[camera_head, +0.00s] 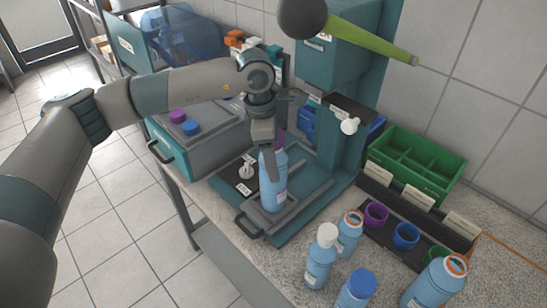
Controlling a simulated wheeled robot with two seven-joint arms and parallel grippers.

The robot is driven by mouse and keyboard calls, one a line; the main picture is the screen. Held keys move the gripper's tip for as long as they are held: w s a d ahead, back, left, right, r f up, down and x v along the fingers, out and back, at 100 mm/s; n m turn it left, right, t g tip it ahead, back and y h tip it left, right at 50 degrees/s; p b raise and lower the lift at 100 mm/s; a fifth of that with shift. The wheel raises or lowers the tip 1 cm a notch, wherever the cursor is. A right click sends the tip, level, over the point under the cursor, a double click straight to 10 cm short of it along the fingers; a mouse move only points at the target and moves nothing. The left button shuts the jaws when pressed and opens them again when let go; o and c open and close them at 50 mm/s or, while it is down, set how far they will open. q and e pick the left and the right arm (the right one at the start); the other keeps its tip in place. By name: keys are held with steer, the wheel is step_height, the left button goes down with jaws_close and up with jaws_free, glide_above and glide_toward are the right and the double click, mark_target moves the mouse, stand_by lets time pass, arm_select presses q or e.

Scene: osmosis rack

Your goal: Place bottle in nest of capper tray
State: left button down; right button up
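My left gripper (268,172) points down over this bottle, with one finger in front of the cap and upper side. The other finger is hidden, so I cannot tell whether it grips. My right gripper is not in view. The teal capper (340,150) stands behind the tray, with a white nozzle (349,126).
Several other bottles stand at the front right, including a white-capped one (321,262) and a blue-capped one (357,291). A black rack (424,224) holds coloured caps. A green divided crate (412,160) is behind it. A teal case (185,150) stands left of the tray.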

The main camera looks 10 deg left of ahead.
arm_select(q)
steer(key=c, duration=0.6)
jaws_free()
steer(key=shift+r, duration=0.15)
steer(key=r+b, duration=0.1)
steer(key=r, duration=0.2)
steer(key=a+r+b, duration=0.1)
steer(key=r, duration=0.3)
steer(key=r+b, duration=0.2)
steer(key=r, duration=0.1)
steer(key=shift+s+a+r, duration=0.15)
steer(key=shift+a+r, duration=0.15)
steer(key=shift+r, duration=0.1)
steer(key=shift+a+r, duration=0.1)
steer(key=shift+r, duration=0.35)
